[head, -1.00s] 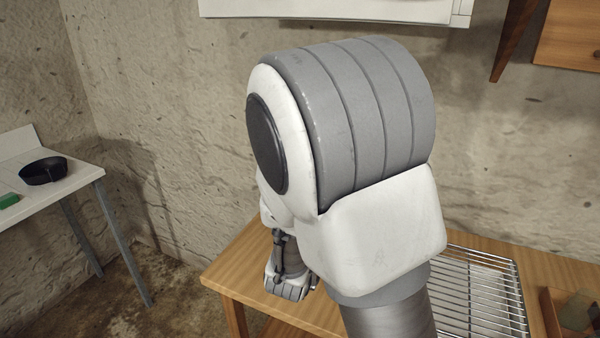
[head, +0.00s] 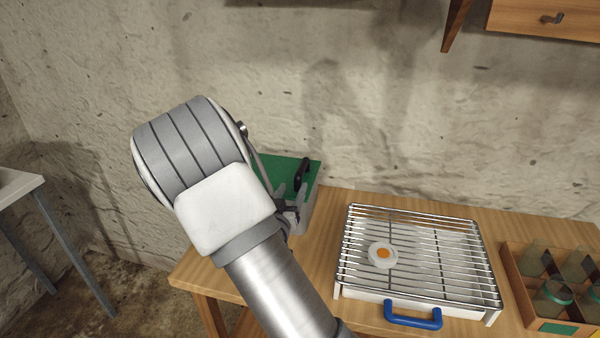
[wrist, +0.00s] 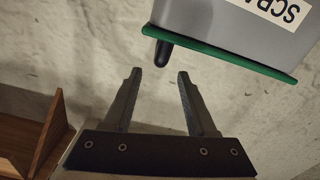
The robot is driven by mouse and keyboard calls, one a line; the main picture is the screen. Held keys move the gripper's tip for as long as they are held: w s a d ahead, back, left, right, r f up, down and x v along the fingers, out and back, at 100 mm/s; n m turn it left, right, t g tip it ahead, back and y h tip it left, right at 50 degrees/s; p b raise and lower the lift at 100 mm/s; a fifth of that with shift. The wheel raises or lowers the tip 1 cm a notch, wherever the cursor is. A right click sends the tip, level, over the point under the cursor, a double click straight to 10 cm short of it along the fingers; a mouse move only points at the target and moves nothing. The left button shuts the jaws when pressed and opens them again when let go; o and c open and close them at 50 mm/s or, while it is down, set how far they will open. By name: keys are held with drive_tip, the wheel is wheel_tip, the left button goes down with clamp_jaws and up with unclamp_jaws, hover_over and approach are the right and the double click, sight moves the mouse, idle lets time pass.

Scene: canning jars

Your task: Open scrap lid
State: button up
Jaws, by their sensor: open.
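The scrap bin is a grey box (head: 309,212) with a green lid (head: 280,170) at the back left of the wooden table. The lid lies flat on the box, with a dark handle (head: 303,171) on it. In the wrist view the bin (wrist: 225,28) appears inverted at the upper right with part of its label, and the green lid (wrist: 235,57) and dark handle (wrist: 163,53) show. My gripper (wrist: 159,76) is open and empty, with the handle just beyond and roughly between its fingertips. In the head view my arm partly hides the bin and my gripper.
A wire rack (head: 460,262) with a blue handle (head: 412,318) and a small white disc with an orange centre (head: 382,255) stands right of the bin. A wooden crate of jars (head: 515,275) is at far right.

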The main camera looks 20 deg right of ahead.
sight(301, 169)
drive_tip(key=x, duration=0.9)
clamp_jaws()
idle(1.2)
